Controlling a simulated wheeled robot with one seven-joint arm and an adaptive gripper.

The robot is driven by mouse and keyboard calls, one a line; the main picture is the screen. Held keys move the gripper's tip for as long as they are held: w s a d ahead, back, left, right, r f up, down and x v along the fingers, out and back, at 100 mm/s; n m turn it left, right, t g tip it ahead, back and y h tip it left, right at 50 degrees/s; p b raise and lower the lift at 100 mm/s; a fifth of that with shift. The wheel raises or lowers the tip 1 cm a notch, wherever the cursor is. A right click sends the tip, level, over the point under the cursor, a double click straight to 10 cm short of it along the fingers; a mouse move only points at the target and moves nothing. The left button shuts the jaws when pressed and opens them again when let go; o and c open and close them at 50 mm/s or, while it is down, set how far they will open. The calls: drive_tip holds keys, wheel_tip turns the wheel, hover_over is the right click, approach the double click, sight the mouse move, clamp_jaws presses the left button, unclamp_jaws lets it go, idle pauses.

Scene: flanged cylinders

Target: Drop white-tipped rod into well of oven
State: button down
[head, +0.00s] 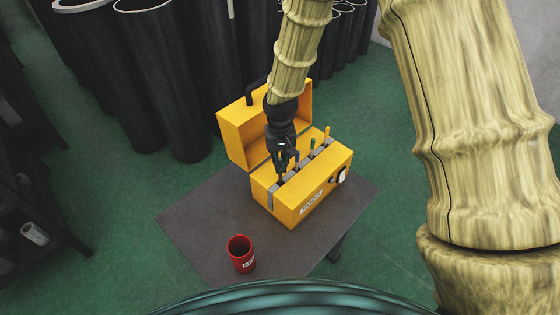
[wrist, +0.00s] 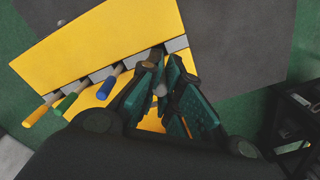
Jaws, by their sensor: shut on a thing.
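The yellow oven (head: 308,195) stands on the table with its lid open at the back; its yellow body also fills the upper part of the wrist view (wrist: 95,45). My gripper (head: 282,165) is over the left end of its grey slotted strip. In the wrist view my gripper (wrist: 168,92) is shut on the white-tipped rod (wrist: 160,89), whose pale round end shows between the fingers. The rod's lower part is hidden, so I cannot tell how deep it sits in the well.
A red cup (head: 241,254) stands near the front of the dark table (head: 200,225). The oven's raised lid (head: 240,128) is close behind my gripper. Tall black cylinders (head: 165,80) stand on the green floor behind. The table's left part is clear.

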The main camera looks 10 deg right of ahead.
drive_tip(key=shift+f, duration=0.35)
idle(0.3)
drive_tip(key=c, duration=1.5)
unclamp_jaws()
drive_tip(key=shift+c, duration=0.2)
wheel_tip(320, 180, up, 12)
